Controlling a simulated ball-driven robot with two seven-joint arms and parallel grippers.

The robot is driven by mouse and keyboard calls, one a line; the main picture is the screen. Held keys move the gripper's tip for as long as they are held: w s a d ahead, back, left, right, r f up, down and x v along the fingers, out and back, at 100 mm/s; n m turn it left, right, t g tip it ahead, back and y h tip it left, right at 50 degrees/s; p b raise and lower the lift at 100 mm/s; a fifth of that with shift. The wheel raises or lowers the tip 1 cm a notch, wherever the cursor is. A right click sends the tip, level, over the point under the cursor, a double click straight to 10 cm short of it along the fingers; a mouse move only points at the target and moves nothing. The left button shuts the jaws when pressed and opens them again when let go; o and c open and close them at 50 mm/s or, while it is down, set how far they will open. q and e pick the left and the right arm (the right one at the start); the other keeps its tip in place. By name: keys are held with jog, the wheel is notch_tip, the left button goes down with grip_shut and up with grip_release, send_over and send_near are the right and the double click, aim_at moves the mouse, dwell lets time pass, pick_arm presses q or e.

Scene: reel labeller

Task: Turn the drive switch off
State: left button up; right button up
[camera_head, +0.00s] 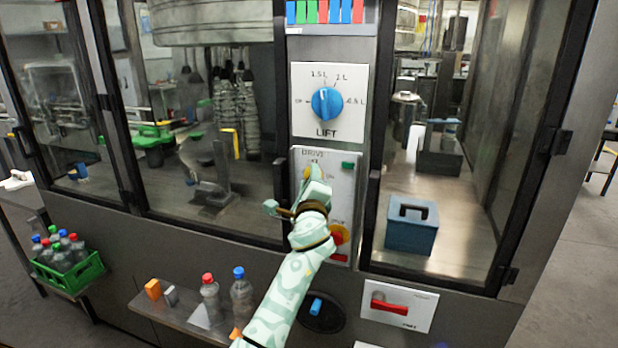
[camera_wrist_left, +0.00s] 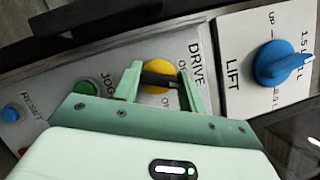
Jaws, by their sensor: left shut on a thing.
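The drive switch (camera_wrist_left: 160,69) is a yellow round dial with a dark bar handle under the word DRIVE in the left wrist view. My left gripper (camera_wrist_left: 158,80) has one finger at each end of the dark handle and is shut on it. In the head view the gripper (camera_head: 311,178) is at the drive panel (camera_head: 346,180) and covers most of the switch. The small position marks beside the dial are partly hidden, so I cannot tell which one the handle points to. My right gripper is not in view.
The blue lift knob (camera_head: 326,102) is on a white plate above the drive panel. A green button (camera_wrist_left: 88,88) and a blue button (camera_wrist_left: 11,113) share the panel. A red handle (camera_head: 389,306) is at lower right. Bottles stand on a shelf (camera_head: 172,317) below.

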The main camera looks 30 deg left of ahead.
pick_arm(q)
jog(key=shift+n+g+h+p, duration=0.15)
jog(key=shift+n+g+p, duration=0.35)
jog(key=shift+n+p, duration=0.65)
jog(key=shift+n+g+h+p, duration=0.15)
jog(key=shift+n+g+p, duration=0.4)
jog(key=shift+n, duration=1.1)
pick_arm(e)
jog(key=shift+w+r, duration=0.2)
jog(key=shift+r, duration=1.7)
pick_arm(q)
jog(key=o, duration=1)
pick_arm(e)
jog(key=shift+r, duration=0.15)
